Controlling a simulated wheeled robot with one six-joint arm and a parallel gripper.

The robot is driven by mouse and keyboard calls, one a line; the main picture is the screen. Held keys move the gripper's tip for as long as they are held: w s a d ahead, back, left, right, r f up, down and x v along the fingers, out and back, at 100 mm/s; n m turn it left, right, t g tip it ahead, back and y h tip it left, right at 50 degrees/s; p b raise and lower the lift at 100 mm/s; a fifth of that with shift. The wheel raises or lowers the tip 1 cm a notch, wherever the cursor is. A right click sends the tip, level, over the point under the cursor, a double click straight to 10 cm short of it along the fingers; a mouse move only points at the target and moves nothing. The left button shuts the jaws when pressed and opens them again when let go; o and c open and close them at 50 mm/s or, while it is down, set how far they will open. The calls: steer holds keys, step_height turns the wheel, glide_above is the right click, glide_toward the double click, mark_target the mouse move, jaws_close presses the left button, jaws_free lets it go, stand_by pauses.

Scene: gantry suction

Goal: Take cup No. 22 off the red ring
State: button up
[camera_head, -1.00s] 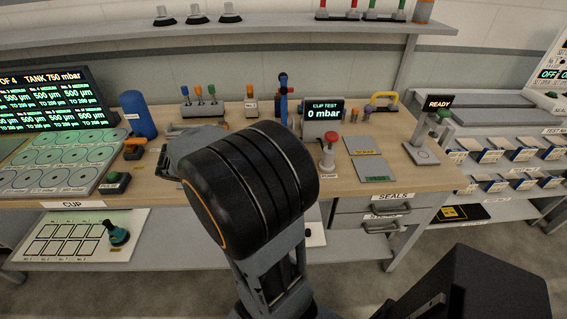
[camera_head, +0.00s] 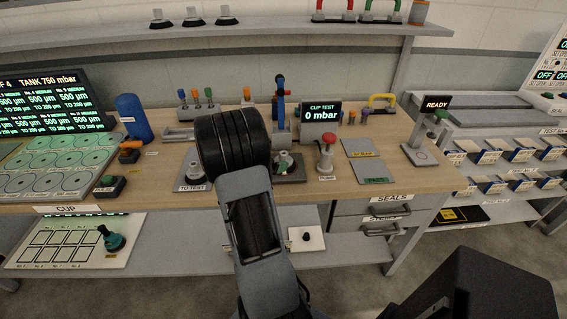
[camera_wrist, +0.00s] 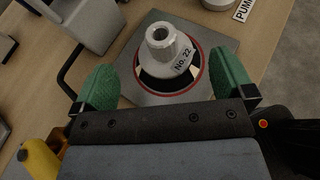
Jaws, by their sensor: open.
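In the wrist view, cup No. 22 (camera_wrist: 170,52) has a pale metal neck, a label with its number and a dark lower part. It stands upright inside the red ring (camera_wrist: 203,72) on a grey plate (camera_wrist: 221,48). My gripper (camera_wrist: 164,72) is open, its green fingers left and right of the cup, apart from it. In the head view, the cup's pale top (camera_head: 283,160) shows just right of my arm, which hides part of the plate.
The red-topped pump (camera_head: 326,157) stands close right of the plate. A grey gauge block (camera_wrist: 93,24) stands at upper left in the wrist view. The TO TEST plate (camera_head: 192,172) is left of my arm. Two flat grey pads (camera_head: 366,160) lie farther right.

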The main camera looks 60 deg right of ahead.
mark_target(280, 159)
steer(key=shift+s+p+x, duration=0.2)
steer(key=shift+p+x, duration=0.1)
steer(key=shift+x, duration=2.45)
steer(key=shift+a+f, duration=0.1)
steer(key=shift+a, duration=0.1)
steer(key=shift+c, duration=0.2)
